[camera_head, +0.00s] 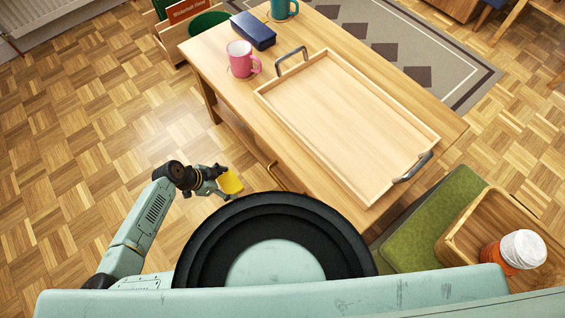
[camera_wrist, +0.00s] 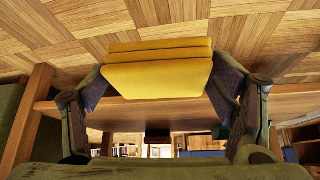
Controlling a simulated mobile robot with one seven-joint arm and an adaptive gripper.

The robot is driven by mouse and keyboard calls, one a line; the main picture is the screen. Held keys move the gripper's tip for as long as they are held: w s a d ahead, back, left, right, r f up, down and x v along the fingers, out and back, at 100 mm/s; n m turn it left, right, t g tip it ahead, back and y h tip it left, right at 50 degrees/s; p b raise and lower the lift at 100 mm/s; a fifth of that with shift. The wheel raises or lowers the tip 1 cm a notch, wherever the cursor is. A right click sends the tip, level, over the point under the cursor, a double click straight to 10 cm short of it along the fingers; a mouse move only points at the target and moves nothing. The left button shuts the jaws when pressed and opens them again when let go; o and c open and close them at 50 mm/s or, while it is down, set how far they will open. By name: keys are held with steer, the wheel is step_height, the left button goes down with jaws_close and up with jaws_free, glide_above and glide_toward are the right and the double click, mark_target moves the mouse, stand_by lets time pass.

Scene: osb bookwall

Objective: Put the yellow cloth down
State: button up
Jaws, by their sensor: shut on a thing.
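The yellow cloth (camera_head: 230,182) is a small folded piece at the end of my gripper (camera_head: 217,180) in the head view. In the wrist view, the yellow cloth (camera_wrist: 158,70) spans between the two fingers of my gripper (camera_wrist: 160,88), which are shut on it from both sides. The gripper holds it left of the wooden table (camera_head: 240,112), over the parquet floor and apart from the table in the head view. The height above the floor is hard to tell.
An empty wooden tray (camera_head: 340,120) with metal handles covers much of the table. A pink mug (camera_head: 240,60), a blue case (camera_head: 253,30) and a teal mug (camera_head: 283,9) stand at its far end. A green cushion (camera_head: 430,220) and a wooden tray with an orange jar (camera_head: 498,255) are at right.

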steer(key=w+d, duration=0.2)
steer(key=d, duration=0.3)
steer(key=w+d, duration=0.3)
steer(key=d, duration=0.2)
steer(key=w+d, duration=0.2)
steer(key=d, duration=0.4)
steer(key=shift+w+r, duration=0.2)
steer(key=shift+r, duration=0.05)
steer(key=shift+d+f, duration=0.15)
steer(key=o, duration=1)
steer(key=shift+f, duration=0.15)
steer(key=shift+o, duration=0.2)
